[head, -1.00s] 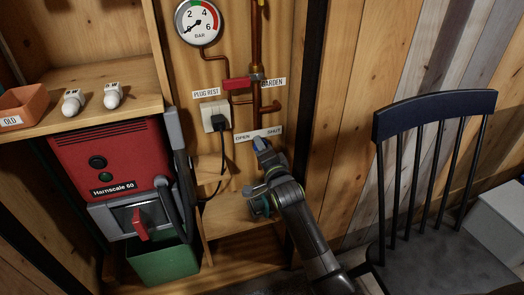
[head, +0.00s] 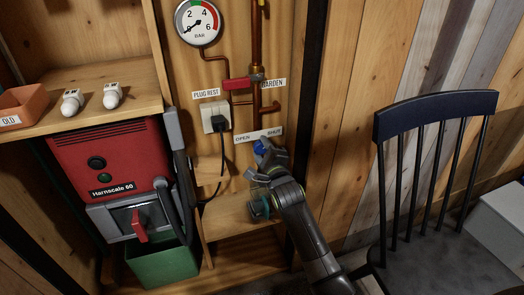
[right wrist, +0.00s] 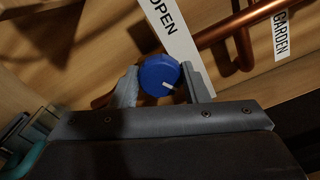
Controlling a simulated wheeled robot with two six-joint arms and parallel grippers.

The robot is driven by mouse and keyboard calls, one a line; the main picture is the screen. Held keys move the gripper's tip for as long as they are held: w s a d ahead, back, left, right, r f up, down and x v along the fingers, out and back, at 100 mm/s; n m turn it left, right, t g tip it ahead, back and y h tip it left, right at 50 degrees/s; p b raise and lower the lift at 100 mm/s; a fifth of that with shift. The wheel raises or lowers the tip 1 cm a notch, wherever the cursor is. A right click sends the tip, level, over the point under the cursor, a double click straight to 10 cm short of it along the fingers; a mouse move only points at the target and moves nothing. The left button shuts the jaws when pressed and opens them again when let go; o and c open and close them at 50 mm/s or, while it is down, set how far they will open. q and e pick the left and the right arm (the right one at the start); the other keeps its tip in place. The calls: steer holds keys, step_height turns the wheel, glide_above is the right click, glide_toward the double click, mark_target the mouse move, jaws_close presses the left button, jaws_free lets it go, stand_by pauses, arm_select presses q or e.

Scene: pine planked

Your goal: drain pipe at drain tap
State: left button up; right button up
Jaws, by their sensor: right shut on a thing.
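The blue round drain tap knob (right wrist: 161,72), with a white pointer mark, sits between the two fingers of my right gripper (right wrist: 163,84) in the right wrist view. The fingers are shut on it, one on each side. In the head view, the knob (head: 259,148) shows at the tip of my right gripper (head: 264,154), just below the OPEN/SHUT label (head: 259,135). The copper drain pipe (head: 257,112) runs down the wall above the label. It also shows in the right wrist view (right wrist: 232,30). My left gripper is not in view.
A red lever (head: 237,84) is on the pipework beside the GARDEN label (head: 274,83). A black plug is in the socket (head: 213,112). Left are a red Harnscale 60 unit (head: 105,158) and a green bin (head: 163,263). A dark chair (head: 437,115) stands right.

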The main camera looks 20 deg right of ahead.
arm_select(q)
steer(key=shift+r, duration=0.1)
arm_select(e)
steer(key=shift+f, duration=0.15)
stand_by(0.3)
steer(key=o, duration=1)
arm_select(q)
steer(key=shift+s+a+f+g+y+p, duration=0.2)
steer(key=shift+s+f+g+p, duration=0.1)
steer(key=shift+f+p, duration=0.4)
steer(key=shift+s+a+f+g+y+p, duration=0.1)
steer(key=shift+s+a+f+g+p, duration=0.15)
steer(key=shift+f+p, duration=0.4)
arm_select(e)
steer(key=shift+s+d, duration=0.15)
steer(key=shift+s, duration=4.25)
steer(key=shift+s+d, duration=0.15)
steer(key=shift+s, duration=4.2)
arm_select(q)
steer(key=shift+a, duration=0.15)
